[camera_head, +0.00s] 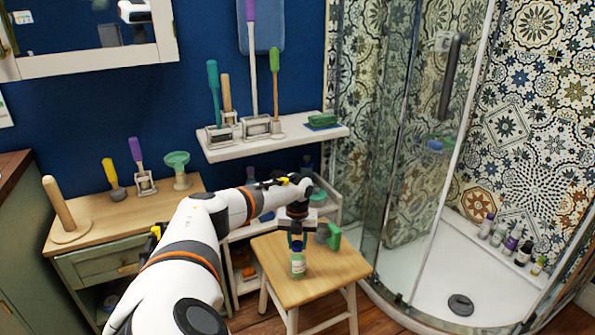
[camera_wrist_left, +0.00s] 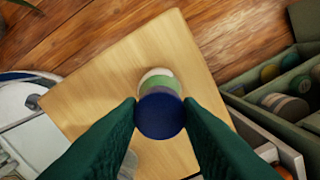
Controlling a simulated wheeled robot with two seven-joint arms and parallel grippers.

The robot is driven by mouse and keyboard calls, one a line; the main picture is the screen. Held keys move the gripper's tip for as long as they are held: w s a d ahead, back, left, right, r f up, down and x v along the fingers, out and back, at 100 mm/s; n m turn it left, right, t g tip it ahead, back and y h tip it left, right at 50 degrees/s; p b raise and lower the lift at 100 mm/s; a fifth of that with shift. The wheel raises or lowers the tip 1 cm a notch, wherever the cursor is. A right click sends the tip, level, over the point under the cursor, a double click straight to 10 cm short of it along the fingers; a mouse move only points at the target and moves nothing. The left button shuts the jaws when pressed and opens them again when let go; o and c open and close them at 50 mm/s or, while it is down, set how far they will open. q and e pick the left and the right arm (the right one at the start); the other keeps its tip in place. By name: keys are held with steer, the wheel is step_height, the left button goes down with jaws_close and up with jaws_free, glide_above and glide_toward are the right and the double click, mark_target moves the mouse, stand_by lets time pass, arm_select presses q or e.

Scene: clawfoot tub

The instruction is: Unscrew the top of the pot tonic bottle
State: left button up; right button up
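The tonic bottle (camera_head: 298,266), small and green with a pale label, stands upright on the wooden stool. My left gripper (camera_head: 297,240) points down over it from above. In the left wrist view the round dark blue cap (camera_wrist_left: 160,115) sits between the two green fingertips (camera_wrist_left: 160,106), which appear to touch it on both sides. The green bottle body (camera_wrist_left: 160,84) shows just behind the cap. I cannot tell whether the cap has turned or lifted from the neck. My right gripper is not in view.
The stool top (camera_head: 340,269) also holds a green-handled object (camera_head: 331,236) close behind the bottle. A wall shelf (camera_head: 270,146) with brushes is behind, a wooden cabinet (camera_head: 110,213) to the left. The glass shower (camera_head: 425,150) is to the right, with several bottles along its ledge.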

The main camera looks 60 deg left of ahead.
arm_select(q)
steer(key=c, duration=0.4)
steer(key=shift+f, duration=0.1)
